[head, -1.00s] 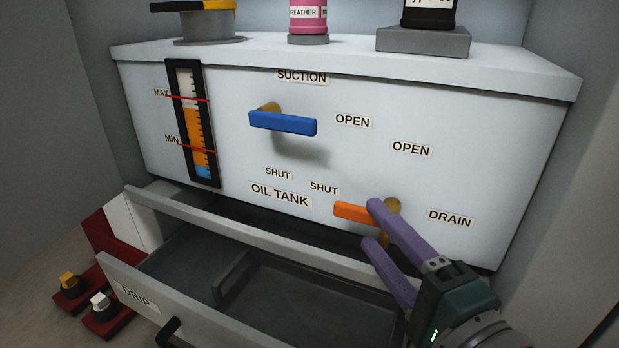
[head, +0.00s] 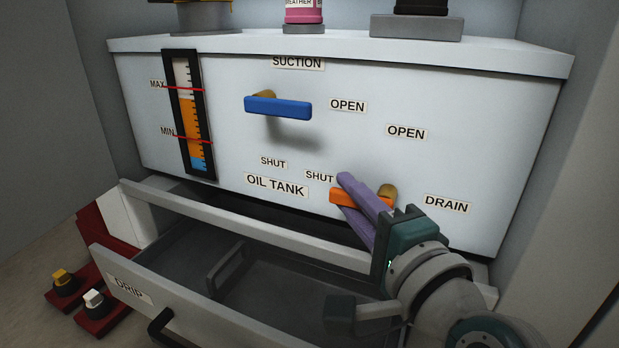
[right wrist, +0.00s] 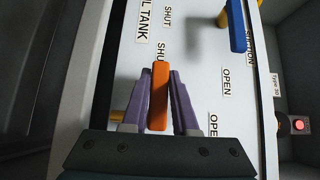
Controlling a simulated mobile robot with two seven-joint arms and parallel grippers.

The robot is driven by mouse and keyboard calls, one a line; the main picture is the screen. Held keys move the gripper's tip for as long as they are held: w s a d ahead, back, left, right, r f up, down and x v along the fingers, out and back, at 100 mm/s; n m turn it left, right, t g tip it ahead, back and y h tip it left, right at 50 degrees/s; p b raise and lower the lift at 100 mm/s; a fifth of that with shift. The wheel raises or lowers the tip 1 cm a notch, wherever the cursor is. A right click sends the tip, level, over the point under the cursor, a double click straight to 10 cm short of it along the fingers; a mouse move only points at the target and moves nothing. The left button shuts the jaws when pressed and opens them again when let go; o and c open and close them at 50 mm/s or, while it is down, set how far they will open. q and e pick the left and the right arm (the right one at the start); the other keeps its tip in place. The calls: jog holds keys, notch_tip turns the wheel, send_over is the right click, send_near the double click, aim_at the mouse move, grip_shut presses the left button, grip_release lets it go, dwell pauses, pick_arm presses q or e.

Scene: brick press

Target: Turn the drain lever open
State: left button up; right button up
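The orange drain lever (head: 375,199) sits low on the right of the white tank front. Its handle lies nearly level and points left from its brass pivot (head: 387,190), with its free end just below the SHUT label (head: 319,177). The OPEN label (head: 406,131) is above the pivot. My right gripper (head: 340,190) is shut on the lever, one purple finger above it and one below. In the right wrist view the orange handle (right wrist: 160,95) lies between the two fingers, close against them. My left gripper is not in view.
The blue suction lever (head: 278,107) stands out above and left. An open drip drawer (head: 130,288) juts out below the tank front. A level gauge (head: 189,115) is on the left. Red pedals with knobs (head: 98,315) are on the floor at the lower left.

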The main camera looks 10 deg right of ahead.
grip_shut()
jog(key=shift+m+t+b, duration=0.3)
jog(key=shift+b, duration=0.3)
jog(key=shift+r+m+t+b, duration=0.25)
jog(key=shift+m+t+b, duration=0.15)
jog(key=m+t, duration=0.1)
jog(key=r+m+t, duration=0.1)
jog(key=shift+m, duration=0.3)
jog(key=shift+s+d+r+m+t+h, duration=0.1)
jog(key=shift+d+r+m+t+h, duration=0.05)
jog(key=shift+m+t+h, duration=0.3)
jog(key=shift+s+d+r+m+t+h, duration=0.15)
jog(key=shift+m+t+h, duration=0.1)
jog(key=shift+m+t, duration=0.3)
jog(key=shift+w+m, duration=0.1)
jog(key=shift+m, duration=0.2)
